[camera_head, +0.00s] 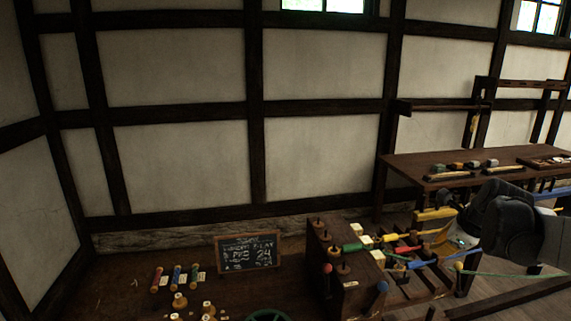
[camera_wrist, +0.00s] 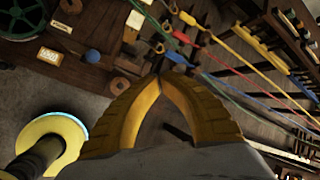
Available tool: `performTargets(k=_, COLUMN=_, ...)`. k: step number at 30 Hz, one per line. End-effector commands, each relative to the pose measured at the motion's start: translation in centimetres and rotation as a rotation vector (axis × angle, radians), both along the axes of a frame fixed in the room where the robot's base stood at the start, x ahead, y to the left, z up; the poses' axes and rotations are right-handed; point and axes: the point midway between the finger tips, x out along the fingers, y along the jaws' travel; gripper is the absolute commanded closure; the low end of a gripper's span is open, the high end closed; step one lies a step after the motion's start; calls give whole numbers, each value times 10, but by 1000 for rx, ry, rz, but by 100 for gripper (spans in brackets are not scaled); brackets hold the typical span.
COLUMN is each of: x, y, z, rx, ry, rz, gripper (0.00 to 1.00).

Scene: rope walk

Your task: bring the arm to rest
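My gripper (camera_wrist: 159,76) shows in the wrist view with two ribbed yellow fingers. Their tips meet, and I see nothing held between them. In the head view my dark grey wrist reaches in from the right edge, in front of the rope machine. The wooden rope machine (camera_head: 337,288) stands at lower right of centre, with coloured strands running from it. In the wrist view, green, red, yellow and blue strands (camera_wrist: 247,37) run beyond and to the right of the fingertips. I cannot tell how far the fingers are from the strands.
A long wooden bench (camera_head: 408,164) with several small blocks stands at the back right. A chalkboard (camera_head: 247,253) stands on a wooden surface near several coloured spools (camera_head: 176,278). A green wheel (camera_head: 269,315) is at the bottom edge. A yellow-and-white round object (camera_wrist: 48,140) is at lower left.

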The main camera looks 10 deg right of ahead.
Motion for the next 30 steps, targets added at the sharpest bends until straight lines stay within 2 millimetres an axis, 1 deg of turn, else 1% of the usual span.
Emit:
performTargets(k=1, x=-12, y=39, z=1, rx=-99, ry=17, rz=160, gripper=100)
performTargets(k=2, x=-20, y=58, z=3, rx=-168, ry=27, rz=262, gripper=100)
performTargets(k=3, x=-32, y=83, z=3, rx=-258, ry=39, rz=399, gripper=100)
performTargets(k=5, x=-51, y=119, z=2, rx=-395, ry=54, rz=605, gripper=100)
performTargets(k=6, x=-66, y=141, z=0, rx=-487, ry=62, rz=742, gripper=100)
performTargets(k=8, x=-89, y=171, z=-5, rx=-625, ry=72, rz=948, gripper=100)
performTargets(k=9, x=-105, y=189, z=-11, rx=-717, ry=77, rz=1084, gripper=100)
performTargets(k=12, x=-142, y=225, z=-26, rx=-939, ry=83, rz=1398, gripper=100)
performTargets(k=15, x=-172, y=248, z=-43, rx=-1122, ry=83, rz=1651, gripper=100)
performTargets(k=18, x=-192, y=261, z=-56, rx=-1258, ry=82, rz=1828, gripper=100)
performTargets(k=19, x=-196, y=263, z=-59, rx=-1285, ry=82, rz=1865, gripper=100)
performTargets(k=23, x=-204, y=268, z=-65, rx=-1356, ry=83, rz=1951, gripper=100)
performTargets(k=30, x=-205, y=268, z=-65, rx=-1363, ry=83, rz=1960, gripper=100)
